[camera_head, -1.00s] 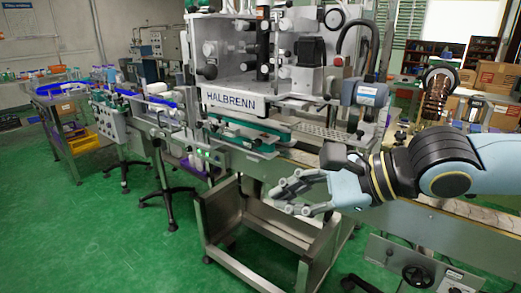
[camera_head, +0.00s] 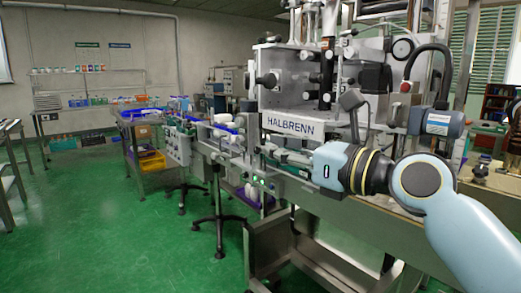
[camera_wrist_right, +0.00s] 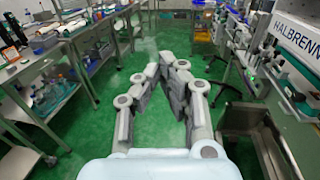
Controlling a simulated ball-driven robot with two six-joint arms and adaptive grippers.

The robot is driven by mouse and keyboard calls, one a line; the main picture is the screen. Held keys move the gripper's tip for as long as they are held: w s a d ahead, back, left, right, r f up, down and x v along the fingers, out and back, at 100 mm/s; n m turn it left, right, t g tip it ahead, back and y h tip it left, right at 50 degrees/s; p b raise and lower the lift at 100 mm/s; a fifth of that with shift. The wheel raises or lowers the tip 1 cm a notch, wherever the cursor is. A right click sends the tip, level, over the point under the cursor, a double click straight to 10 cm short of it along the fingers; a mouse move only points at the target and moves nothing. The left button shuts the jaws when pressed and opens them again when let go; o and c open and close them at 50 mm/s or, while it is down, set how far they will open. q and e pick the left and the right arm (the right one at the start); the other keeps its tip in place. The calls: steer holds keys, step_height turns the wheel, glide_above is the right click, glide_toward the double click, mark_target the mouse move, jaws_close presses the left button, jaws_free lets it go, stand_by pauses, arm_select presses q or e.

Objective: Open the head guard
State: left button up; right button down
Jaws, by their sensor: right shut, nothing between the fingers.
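The applicator machine's head (camera_head: 283,75) stands in the middle right of the head view, above a white front panel (camera_head: 292,124) marked HALBRENN. I cannot clearly tell the head guard's edges or handle from the housing. My right gripper (camera_head: 272,152) is just below the panel's left part in the picture, partly hidden by its own wrist. In the right wrist view, my right gripper's fingers (camera_wrist_right: 172,62) point away over the green floor. They are shut and empty, with the panel (camera_wrist_right: 296,38) off to the right. My left gripper is not in view.
A conveyor (camera_head: 190,140) runs off to the left of the machine. A metal bin (camera_head: 275,240) stands below it. A motor (camera_head: 436,122) sticks out at the right. Benches line the left in the right wrist view. Green floor (camera_head: 110,220) is open at left.

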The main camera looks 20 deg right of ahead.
mark_target(249, 138)
steer(key=x, duration=0.4)
steer(key=shift+w+a, duration=0.15)
steer(key=shift+w, duration=0.05)
steer(key=shift+w+r+p, duration=0.15)
steer(key=shift+w+p, duration=0.1)
steer(key=shift+p, duration=0.05)
steer(key=w+p, duration=0.1)
steer(key=w+a+m+h+p, duration=0.1)
steer(key=p, duration=0.1)
steer(key=w+a+h+p, duration=0.1)
steer(key=shift+w+a+r+t, duration=0.2)
steer(key=shift+w+r+t, duration=0.1)
steer(key=shift+w+t, duration=0.1)
steer(key=shift+m, duration=0.3)
steer(key=x, duration=0.2)
steer(key=f+x, duration=0.1)
steer(key=x, duration=0.1)
steer(key=shift+w, duration=0.2)
steer(key=shift+a+p, duration=0.1)
steer(key=shift+p, duration=0.2)
